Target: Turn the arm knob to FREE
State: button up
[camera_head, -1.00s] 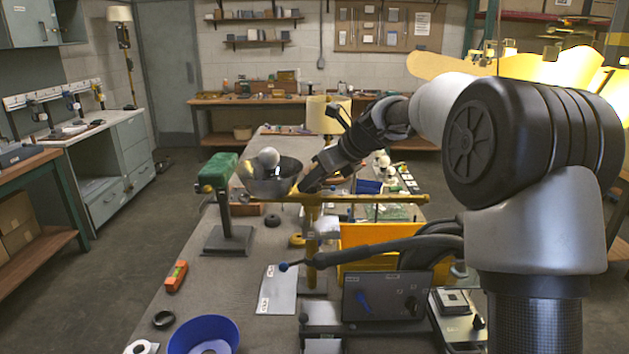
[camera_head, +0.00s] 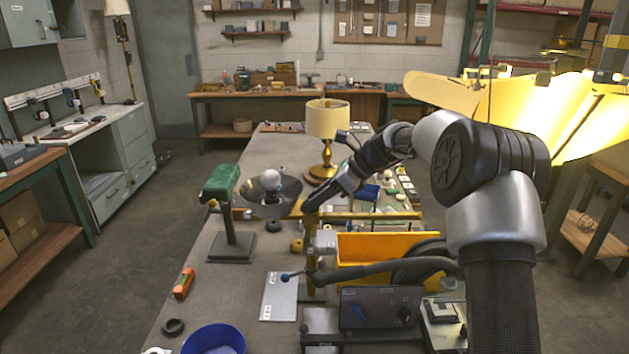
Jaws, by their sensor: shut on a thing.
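A brass stand has an upright post (camera_head: 311,255) and a horizontal brass arm (camera_head: 370,215) across its top. My gripper (camera_head: 309,207) is at the joint where the arm meets the post. It is shut on the arm knob there; the knob is small and mostly hidden by the jaws, so its setting and any FREE mark cannot be read. A dark bowl-shaped shade (camera_head: 290,194) with a white bulb (camera_head: 271,180) is at the left end of the brass arm.
A green-topped stand (camera_head: 222,185) is close to the shade's left. A brass table lamp (camera_head: 327,125) stands behind my gripper. A yellow bin (camera_head: 375,247), a dark control box (camera_head: 380,307) and a blue bowl (camera_head: 213,338) are nearer.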

jog(key=n+g+p, duration=0.2)
jog(key=shift+w+r+n, duration=0.1)
jog(key=shift+w+n, duration=0.1)
jog(key=shift+n, duration=0.2)
jog(key=shift+n+g, duration=0.7)
jog(key=shift+n, duration=0.1)
jog(key=shift+n+g, duration=0.5)
jog(key=shift+n, duration=0.1)
jog(key=o, duration=0.8)
jog(key=shift+m+t, duration=0.4)
